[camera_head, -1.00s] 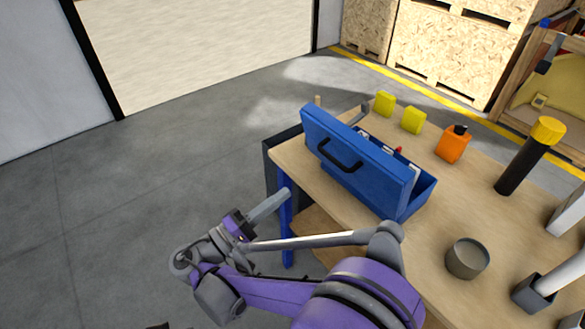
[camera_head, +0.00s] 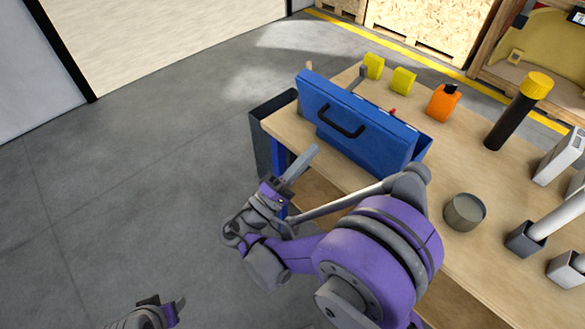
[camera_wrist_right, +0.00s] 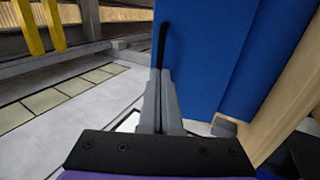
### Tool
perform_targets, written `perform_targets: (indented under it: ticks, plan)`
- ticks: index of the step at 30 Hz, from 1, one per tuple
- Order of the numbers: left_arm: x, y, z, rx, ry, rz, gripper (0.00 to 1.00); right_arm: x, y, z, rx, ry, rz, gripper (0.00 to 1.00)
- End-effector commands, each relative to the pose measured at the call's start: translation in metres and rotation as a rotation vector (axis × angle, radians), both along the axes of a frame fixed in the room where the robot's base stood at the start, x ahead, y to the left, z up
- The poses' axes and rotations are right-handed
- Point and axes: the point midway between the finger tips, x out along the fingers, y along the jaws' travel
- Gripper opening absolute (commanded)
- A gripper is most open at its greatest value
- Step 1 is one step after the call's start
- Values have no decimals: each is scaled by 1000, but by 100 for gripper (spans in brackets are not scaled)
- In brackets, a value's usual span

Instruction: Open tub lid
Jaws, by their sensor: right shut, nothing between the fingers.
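The blue tub (camera_head: 413,160) is a box on the wooden table, with a blue lid (camera_head: 370,137) carrying a black handle (camera_head: 340,122). The lid is tilted up, its handle face towards me, and hides most of the inside. My right gripper (camera_head: 312,152) is shut and empty, just in front of the lid's lower left part. In the right wrist view its fingers (camera_wrist_right: 163,76) point at the handle (camera_wrist_right: 163,42), seen nearly edge-on beside the blue face (camera_wrist_right: 198,50). Contact cannot be told. My left gripper (camera_head: 172,306) shows partly at the bottom left; its jaws are unclear.
The table (camera_head: 365,220) also holds yellow blocks (camera_head: 403,80), an orange bottle (camera_head: 443,102), a dark cylinder with a yellow cap (camera_head: 517,110) and a round grey-brown tin (camera_head: 464,212). A dark bin (camera_head: 268,135) stands at the table's left end. The floor on the left is clear.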

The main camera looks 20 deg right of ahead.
Motion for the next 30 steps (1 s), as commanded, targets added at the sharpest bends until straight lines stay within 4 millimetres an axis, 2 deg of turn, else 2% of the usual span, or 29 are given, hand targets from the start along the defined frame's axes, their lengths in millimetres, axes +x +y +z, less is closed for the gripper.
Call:
perform_targets:
  ticks: [3,9,23,30]
  plan:
    - [1,0,7,0,-3,0,50,7,-20,12,-1,0,-4,0]
    - [2,0,12,0,-4,0,50,15,-37,21,0,0,-1,0]
    - [2,0,13,0,-5,0,50,17,-42,23,3,1,0,0]
    - [9,0,41,0,-17,0,50,22,-55,46,97,38,-1,0]
